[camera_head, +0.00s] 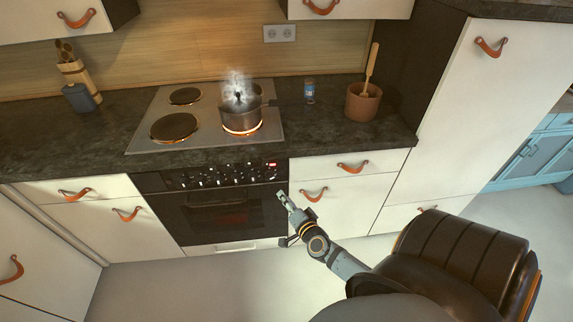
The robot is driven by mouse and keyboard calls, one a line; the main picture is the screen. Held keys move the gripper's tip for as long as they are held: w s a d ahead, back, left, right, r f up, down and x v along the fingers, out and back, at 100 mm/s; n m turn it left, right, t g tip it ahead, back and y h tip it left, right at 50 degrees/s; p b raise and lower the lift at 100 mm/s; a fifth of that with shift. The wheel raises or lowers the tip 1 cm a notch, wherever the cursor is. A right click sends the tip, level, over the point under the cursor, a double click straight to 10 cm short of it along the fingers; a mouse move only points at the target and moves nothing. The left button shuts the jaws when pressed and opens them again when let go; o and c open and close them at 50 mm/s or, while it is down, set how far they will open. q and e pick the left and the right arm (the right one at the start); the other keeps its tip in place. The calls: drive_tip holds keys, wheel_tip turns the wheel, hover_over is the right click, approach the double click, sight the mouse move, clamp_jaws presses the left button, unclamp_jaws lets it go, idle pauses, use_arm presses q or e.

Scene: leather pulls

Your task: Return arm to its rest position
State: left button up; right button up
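My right arm reaches in from the lower right. Its gripper (284,203) is in front of the oven, near the right edge of the oven door and below the control knobs. The fingers are small in view, and I cannot tell whether they are open or shut. No held object shows. My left arm and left gripper are not in view.
A steaming pot (240,117) sits on a glowing burner of the cooktop (207,121). A blue-labelled jar (309,91) and a brown crock (362,102) with a wooden utensil stand on the dark counter (330,133). White drawers (350,190) with leather pulls are close by. The floor (190,285) is clear.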

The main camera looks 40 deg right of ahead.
drive_tip(key=s+a+f+n+g+y, duration=0.1)
drive_tip(key=s+f+n+g, duration=0.15)
drive_tip(key=s+f, duration=0.45)
drive_tip(key=s+a+f+n+g, duration=0.1)
drive_tip(key=s+f+n+g, duration=0.2)
drive_tip(key=f, duration=0.8)
drive_tip(key=s+a+f+n+g+y, duration=0.1)
drive_tip(key=s+f+n+g, duration=0.1)
drive_tip(key=s+f+n, duration=0.45)
drive_tip(key=s+a+f+n+g, duration=0.1)
drive_tip(key=s+f+g, duration=0.2)
drive_tip(key=s+f, duration=0.3)
drive_tip(key=s+a+f+n+g, duration=0.2)
drive_tip(key=s+f, duration=0.5)
drive_tip(key=s, duration=0.8)
drive_tip(key=shift+a+f+g, duration=0.25)
drive_tip(key=shift+a+g, duration=0.05)
drive_tip(key=shift+g, duration=0.55)
